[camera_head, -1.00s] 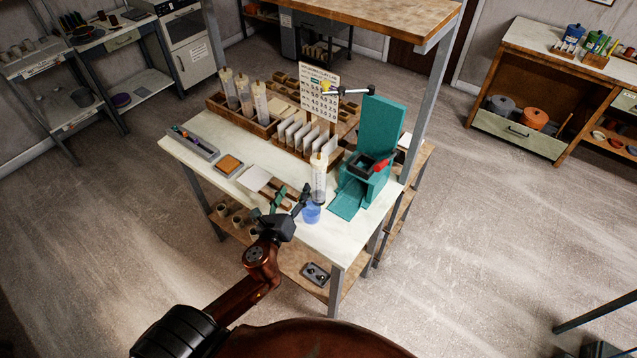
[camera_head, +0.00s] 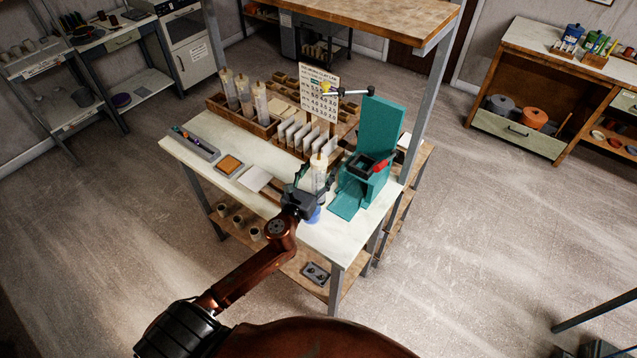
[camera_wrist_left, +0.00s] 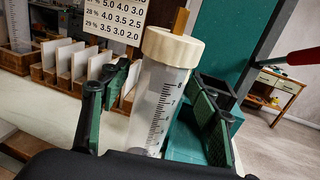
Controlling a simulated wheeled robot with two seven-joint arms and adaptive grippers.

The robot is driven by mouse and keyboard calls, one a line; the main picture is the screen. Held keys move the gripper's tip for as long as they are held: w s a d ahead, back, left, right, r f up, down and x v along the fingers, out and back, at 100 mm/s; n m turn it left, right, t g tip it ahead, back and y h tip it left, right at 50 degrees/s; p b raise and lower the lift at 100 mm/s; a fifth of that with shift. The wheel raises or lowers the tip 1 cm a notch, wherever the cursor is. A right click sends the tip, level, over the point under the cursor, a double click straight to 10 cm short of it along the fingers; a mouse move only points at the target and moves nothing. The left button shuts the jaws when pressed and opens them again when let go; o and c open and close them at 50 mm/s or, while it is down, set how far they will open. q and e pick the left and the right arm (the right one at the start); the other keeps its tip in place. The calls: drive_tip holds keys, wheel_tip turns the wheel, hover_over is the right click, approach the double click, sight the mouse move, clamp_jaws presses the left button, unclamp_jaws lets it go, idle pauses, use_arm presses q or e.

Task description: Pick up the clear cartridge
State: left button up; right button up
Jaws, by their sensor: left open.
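The clear cartridge (camera_head: 318,174) stands upright on the white bench top, with a pale cap on top and a dark scale on its side. In the left wrist view the cartridge (camera_wrist_left: 158,105) is between my left gripper's fingers (camera_wrist_left: 155,112), which are spread on either side of it. Gaps show between the fingers and the cartridge. In the head view my left gripper (camera_head: 315,187) is at the cartridge's near side and hides its lower part. My right gripper is not in view.
A teal press (camera_head: 372,150) with a red handle stands just right of the cartridge. A blue cup (camera_head: 313,215) is mostly hidden below my gripper. Behind are a rack of white cards (camera_head: 298,137), a number chart (camera_head: 319,92) and a wooden box of similar cartridges (camera_head: 243,98).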

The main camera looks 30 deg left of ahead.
use_arm(q)
clamp_jaws()
idle(0.7)
